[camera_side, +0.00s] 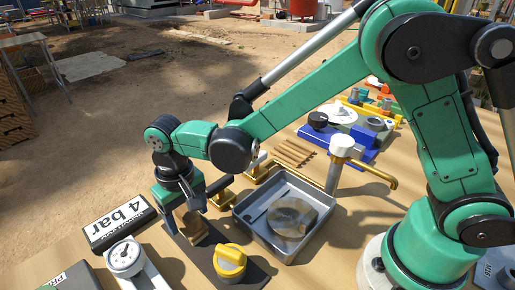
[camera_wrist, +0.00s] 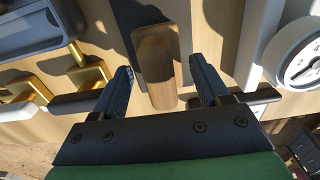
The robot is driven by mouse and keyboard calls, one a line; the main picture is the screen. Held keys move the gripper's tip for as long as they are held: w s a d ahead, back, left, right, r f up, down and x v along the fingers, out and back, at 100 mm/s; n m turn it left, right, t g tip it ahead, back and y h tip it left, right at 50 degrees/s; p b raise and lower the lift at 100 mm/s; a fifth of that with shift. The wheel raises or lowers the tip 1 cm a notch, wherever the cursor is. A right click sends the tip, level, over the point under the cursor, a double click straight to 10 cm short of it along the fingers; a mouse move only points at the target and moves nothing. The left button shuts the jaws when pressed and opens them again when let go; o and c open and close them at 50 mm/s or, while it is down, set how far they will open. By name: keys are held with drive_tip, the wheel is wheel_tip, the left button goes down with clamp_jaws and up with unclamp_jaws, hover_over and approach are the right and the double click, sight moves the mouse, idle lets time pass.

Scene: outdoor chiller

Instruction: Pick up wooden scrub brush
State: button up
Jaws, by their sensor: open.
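The wooden scrub brush (camera_wrist: 157,62) shows as a plain brown, rounded block in the wrist view, its long side running up and down the picture. In the camera_side view the brush (camera_side: 191,229) is partly hidden behind my fingers. My gripper (camera_wrist: 163,88) is open, with one dark finger on each side of the near part of the brush and visible gaps between. In the camera_side view my gripper (camera_side: 181,207) points down at the brush from above. Whether the fingertips reach below its top is hard to tell.
A grey sink tray (camera_side: 249,235) stands right of the brush. A yellow knob (camera_side: 230,261) sits on a dark plate in front. A white gauge (camera_side: 126,258) and a "4 bar" sign (camera_side: 119,222) lie left. Brass valve parts (camera_wrist: 88,77) are close beside one finger.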

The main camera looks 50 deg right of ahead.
sight(186, 210)
clamp_jaws()
wheel_tip(186, 210, up, 20)
idle(0.8)
